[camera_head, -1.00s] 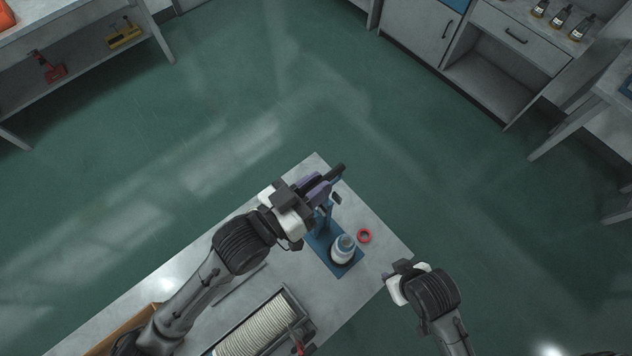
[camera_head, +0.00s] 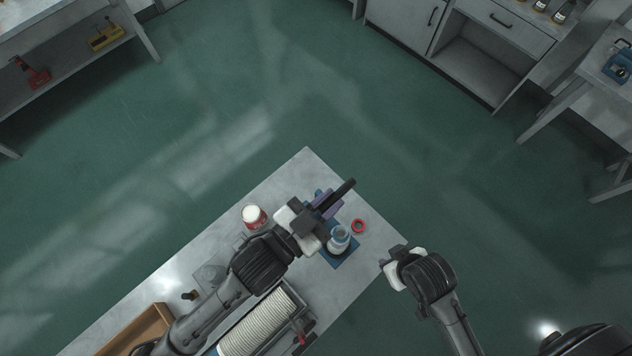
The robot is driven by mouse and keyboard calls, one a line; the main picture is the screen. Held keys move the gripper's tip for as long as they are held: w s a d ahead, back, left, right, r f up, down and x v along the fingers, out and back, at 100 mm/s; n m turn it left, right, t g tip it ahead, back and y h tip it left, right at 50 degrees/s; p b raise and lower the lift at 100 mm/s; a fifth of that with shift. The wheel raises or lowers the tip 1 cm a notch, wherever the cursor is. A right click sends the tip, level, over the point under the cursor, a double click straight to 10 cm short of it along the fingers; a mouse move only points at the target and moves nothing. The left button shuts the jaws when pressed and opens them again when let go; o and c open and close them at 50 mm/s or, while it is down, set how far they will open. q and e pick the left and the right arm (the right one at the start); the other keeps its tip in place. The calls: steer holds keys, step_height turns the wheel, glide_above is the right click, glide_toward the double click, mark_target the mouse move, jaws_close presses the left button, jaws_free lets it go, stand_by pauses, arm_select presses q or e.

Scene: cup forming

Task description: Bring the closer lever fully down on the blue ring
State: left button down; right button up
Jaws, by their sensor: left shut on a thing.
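The closer (camera_head: 345,262) has a blue base on the front right part of the grey table. Its black lever (camera_head: 344,189) sticks out beyond my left gripper, tilted up to the right. My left gripper (camera_head: 325,206), with purple fingers, is shut on the lever and hides most of it and much of the closer's upright. A pale container (camera_head: 339,241) with a bluish top stands on the base, just below the gripper in the picture. I cannot make out a separate blue ring. My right gripper (camera_head: 386,264) is off the table's right edge, away from the closer; its fingers are unclear.
A red ring (camera_head: 359,226) lies beside the closer. A white jar with a red label (camera_head: 254,216) stands left of my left gripper. A tray with a ribbed pale roll (camera_head: 258,321) and a brown wooden box (camera_head: 142,332) are at the table's near side.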

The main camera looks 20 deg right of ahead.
arm_select(q)
steer(key=shift+s+d+f+m, duration=0.4)
steer(key=shift+s+m, duration=0.2)
steer(key=shift+s, duration=0.15)
steer(key=shift+s+d+f+m, duration=0.3)
steer(key=shift+s+f+m, duration=0.15)
steer(key=shift+s+m, duration=0.25)
steer(key=shift+s+d+f+m, duration=0.4)
steer(key=shift+s+m, duration=0.1)
steer(key=shift+s, duration=0.3)
steer(key=c, duration=1.1)
jaws_free()
steer(key=shift+a, duration=0.1)
